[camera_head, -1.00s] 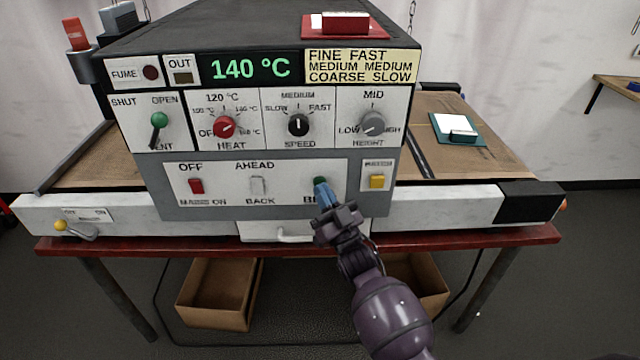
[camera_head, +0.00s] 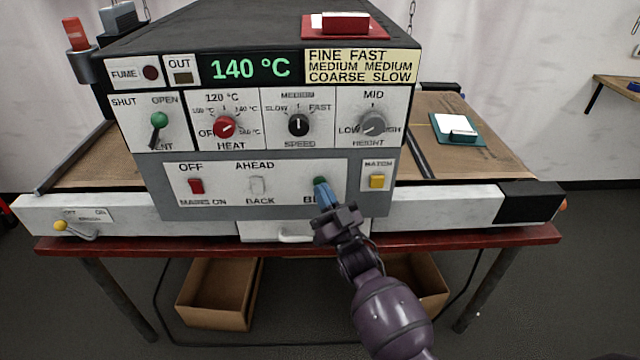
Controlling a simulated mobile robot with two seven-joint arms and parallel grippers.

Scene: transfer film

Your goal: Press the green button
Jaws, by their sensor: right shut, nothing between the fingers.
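The green button (camera_head: 319,182) is on the lower white strip of the machine's front panel, right of the AHEAD/BACK switch. Only its upper edge shows. My right gripper (camera_head: 325,193) is shut and empty, with its blue fingertips at the button. The fingers cover most of the button and part of the label under it, which starts with "B". The fingertips seem to touch the button, but I cannot tell whether it is pushed in. My left gripper is not in view.
A yellow button (camera_head: 377,181) is close on the right. A white AHEAD/BACK switch (camera_head: 257,185) and a red mains switch (camera_head: 196,186) are to the left. Dials (camera_head: 298,125) sit above. A drawer handle (camera_head: 295,238) is below. Open cardboard boxes (camera_head: 220,295) stand under the table.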

